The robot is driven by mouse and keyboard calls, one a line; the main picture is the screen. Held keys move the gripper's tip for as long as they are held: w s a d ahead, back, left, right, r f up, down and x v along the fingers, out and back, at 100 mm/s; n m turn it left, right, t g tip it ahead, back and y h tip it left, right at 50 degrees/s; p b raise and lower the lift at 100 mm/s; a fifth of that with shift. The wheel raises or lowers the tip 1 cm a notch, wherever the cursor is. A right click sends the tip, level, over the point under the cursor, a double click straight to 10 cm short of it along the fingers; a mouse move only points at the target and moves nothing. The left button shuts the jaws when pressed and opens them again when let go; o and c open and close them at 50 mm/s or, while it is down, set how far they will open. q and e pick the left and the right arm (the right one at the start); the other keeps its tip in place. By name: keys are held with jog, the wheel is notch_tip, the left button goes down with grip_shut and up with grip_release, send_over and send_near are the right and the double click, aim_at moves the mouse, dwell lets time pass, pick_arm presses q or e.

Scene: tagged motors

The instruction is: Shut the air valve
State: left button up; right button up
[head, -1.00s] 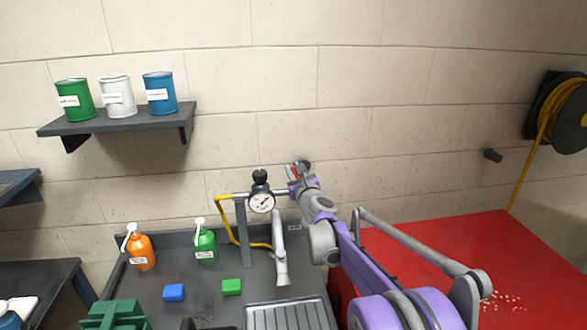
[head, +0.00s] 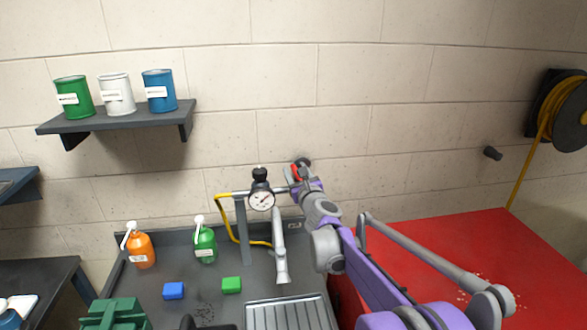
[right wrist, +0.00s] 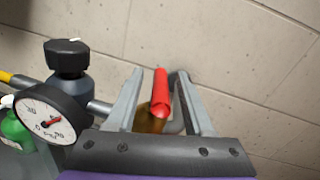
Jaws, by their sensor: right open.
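The air valve's red handle (right wrist: 161,95) sits on a brass-coloured body (right wrist: 152,121) at the right end of the grey air pipe (right wrist: 99,106). In the head view the red handle (head: 295,172) shows small beside my gripper. My right gripper (right wrist: 157,85) is open, with one finger on each side of the red handle. I cannot tell whether either finger touches it. In the head view the right gripper (head: 297,174) is by the wall, partly hiding the valve. My left gripper is not in view.
A pressure gauge (head: 262,199) and black regulator knob (head: 260,174) stand just left of the valve. A yellow hose (head: 225,222) hangs below. Bottles, blocks and a grey tray (head: 288,314) are on the bench. A red surface (head: 430,255) lies to the right.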

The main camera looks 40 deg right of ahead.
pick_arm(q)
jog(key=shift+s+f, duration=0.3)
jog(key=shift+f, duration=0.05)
pick_arm(e)
jog(key=v, duration=0.8)
jog(key=shift+s, duration=0.1)
